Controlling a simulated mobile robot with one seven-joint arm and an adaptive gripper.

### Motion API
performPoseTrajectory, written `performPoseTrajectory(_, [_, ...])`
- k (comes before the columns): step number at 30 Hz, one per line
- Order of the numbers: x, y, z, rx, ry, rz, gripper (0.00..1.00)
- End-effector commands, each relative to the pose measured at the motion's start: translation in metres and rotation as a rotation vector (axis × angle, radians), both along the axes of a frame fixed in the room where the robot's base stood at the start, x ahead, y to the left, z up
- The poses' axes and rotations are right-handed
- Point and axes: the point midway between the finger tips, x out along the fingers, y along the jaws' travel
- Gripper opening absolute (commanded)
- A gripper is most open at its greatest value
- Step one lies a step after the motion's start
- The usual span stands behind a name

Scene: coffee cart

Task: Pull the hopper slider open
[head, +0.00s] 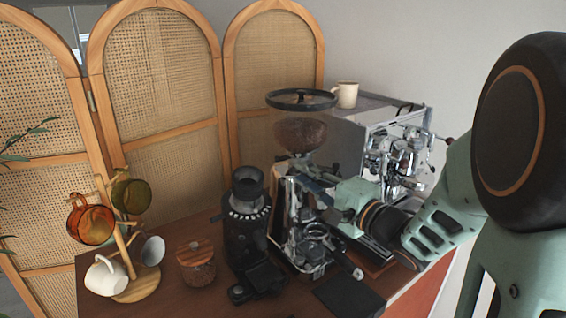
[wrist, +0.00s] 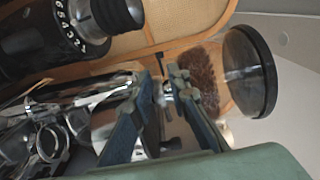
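The grinder's bean hopper (head: 300,133) is clear, holds brown beans and has a dark round lid (head: 302,99). In the wrist view the hopper beans (wrist: 205,78) and lid (wrist: 250,72) lie sideways at right. My gripper (head: 327,178) is just below the hopper on its right side. In the wrist view, my gripper's two fingertips (wrist: 160,76) are close together near the hopper's neck, with a small gap and a small metallic part (wrist: 164,92) between them. I cannot tell whether they touch it. The slider itself is not clearly visible.
A chrome espresso machine (head: 400,150) with a cream cup (head: 347,94) on top stands behind right. A black grinder (head: 246,220), a wooden-lidded jar (head: 196,263) and a mug tree (head: 137,285) stand at left. A rattan screen (head: 160,80) is behind.

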Motion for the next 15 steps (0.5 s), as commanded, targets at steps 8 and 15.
performPoseTrajectory(8, [0.044,0.031,0.0,-0.002,0.0,0.002,0.16])
performPoseTrajectory(15, [0.064,0.043,0.001,-0.002,-0.001,-0.001,0.16])
